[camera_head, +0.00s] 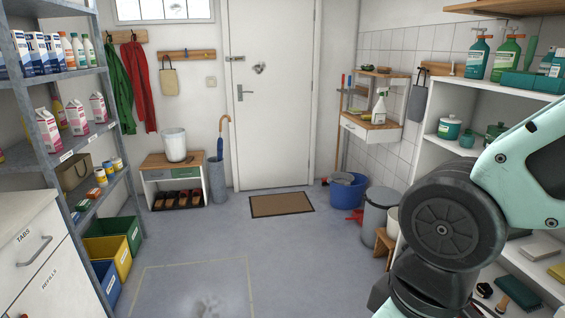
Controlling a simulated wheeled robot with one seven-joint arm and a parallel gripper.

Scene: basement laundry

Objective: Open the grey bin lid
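A grey bin (377,222) stands on the floor right of centre, against the tiled wall. Its grey lid (382,196) lies on top and looks closed. A blue bucket is just left of and behind it, and a small wooden stool is at its right. My arm fills the right foreground, and its large dark joint is to the right of the bin and nearer to me. My gripper is outside the picture, so its state and its place relative to the lid do not show.
The floor ahead is open, with a brown doormat (281,204) before the white door. The blue bucket (346,190), wooden stool (384,243) and white shelves (431,109) crowd the right. A metal rack (32,112) and white drawers (30,250) line the left.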

